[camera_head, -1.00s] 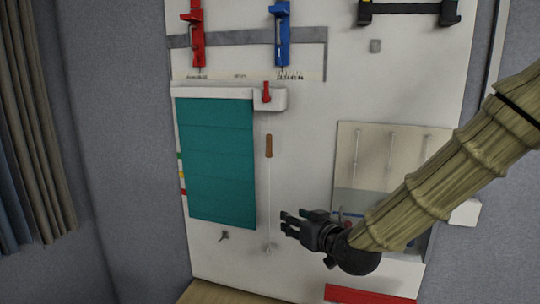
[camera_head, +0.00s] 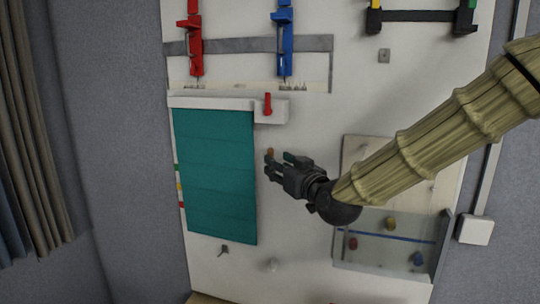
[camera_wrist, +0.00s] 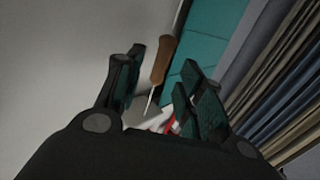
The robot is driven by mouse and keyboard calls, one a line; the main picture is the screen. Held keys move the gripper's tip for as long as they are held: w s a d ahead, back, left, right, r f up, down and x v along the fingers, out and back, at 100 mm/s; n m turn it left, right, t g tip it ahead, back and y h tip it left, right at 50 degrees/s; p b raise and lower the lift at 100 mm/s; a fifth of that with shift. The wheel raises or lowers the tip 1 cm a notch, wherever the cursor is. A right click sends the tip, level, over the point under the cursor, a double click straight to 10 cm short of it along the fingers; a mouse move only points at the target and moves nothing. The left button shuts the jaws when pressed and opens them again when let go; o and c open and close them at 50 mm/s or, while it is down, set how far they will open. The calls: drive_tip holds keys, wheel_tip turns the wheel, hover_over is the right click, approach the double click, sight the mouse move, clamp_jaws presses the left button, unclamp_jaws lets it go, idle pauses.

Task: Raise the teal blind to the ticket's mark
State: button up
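The teal blind (camera_head: 214,172) hangs lowered on the white board, and part of it shows in the wrist view (camera_wrist: 205,42). Its white head rail (camera_head: 215,102) carries a red lever (camera_head: 267,104) at the right end. A brown pull handle (camera_head: 270,152) hangs on a thin cord right of the blind. My gripper (camera_head: 277,164) is open beside the handle, its fingers mostly covering the cord. In the wrist view the handle (camera_wrist: 162,58) shows between the spread fingers (camera_wrist: 160,88), near their tips; contact cannot be told. Green, yellow and red marks (camera_head: 180,187) line the blind's left edge. No ticket is readable.
Red (camera_head: 195,40) and blue (camera_head: 285,38) clamps hang above the blind. A small hook (camera_head: 224,250) sits below it. A clear-fronted bin (camera_head: 385,245) with coloured pieces is under my arm. A grey curtain (camera_head: 40,140) hangs at far left.

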drive_tip(key=shift+p+x, duration=1.05)
drive_tip(key=shift+x, duration=1.55)
clamp_jaws()
